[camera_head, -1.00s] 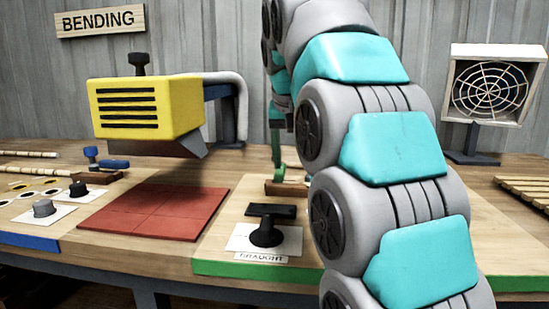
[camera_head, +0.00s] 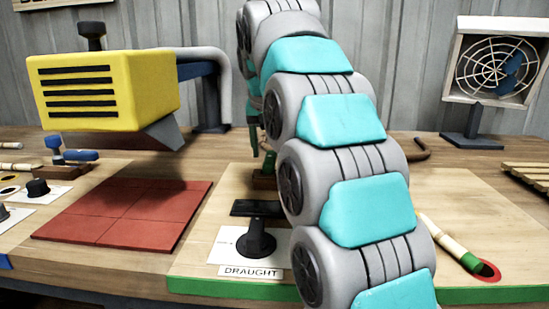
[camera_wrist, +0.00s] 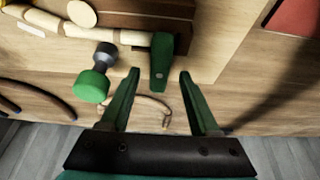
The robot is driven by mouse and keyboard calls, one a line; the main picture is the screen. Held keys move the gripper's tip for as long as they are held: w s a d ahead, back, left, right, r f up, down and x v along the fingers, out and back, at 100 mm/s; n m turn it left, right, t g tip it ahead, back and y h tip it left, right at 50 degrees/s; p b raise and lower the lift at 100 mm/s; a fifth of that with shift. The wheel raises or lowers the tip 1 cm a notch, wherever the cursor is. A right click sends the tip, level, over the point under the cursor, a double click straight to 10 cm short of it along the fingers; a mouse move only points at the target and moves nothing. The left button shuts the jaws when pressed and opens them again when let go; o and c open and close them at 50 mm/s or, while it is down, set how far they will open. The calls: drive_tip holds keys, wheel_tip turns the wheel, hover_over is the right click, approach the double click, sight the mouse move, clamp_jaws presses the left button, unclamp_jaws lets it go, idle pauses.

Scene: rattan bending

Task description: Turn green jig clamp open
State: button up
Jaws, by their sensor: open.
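The green jig clamp lever (camera_wrist: 163,62) lies in the middle of the wrist view, at the end of a rattan pole (camera_wrist: 100,36) beside a brown wooden block (camera_wrist: 150,20). My gripper (camera_wrist: 159,76) is open, with one dark green finger on each side of the lever's free end. I see gaps on both sides, so the fingers do not appear to grip it. A green knob on a dark grey stem (camera_wrist: 91,84) stands left of the fingers. In the head view the jig's brown block (camera_head: 264,182) shows partly behind my arm, and my gripper is mostly hidden.
A yellow slotted machine (camera_head: 100,92) overhangs a red mat (camera_head: 125,212) at left. A black knob (camera_head: 256,238) stands by the DRAUGHT label. A green-ended pole (camera_head: 450,243) lies at right near a red ring. A fan (camera_head: 492,62) stands behind. The board's right side is mostly clear.

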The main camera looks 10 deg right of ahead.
drive_tip(key=shift+x, duration=1)
clamp_jaws()
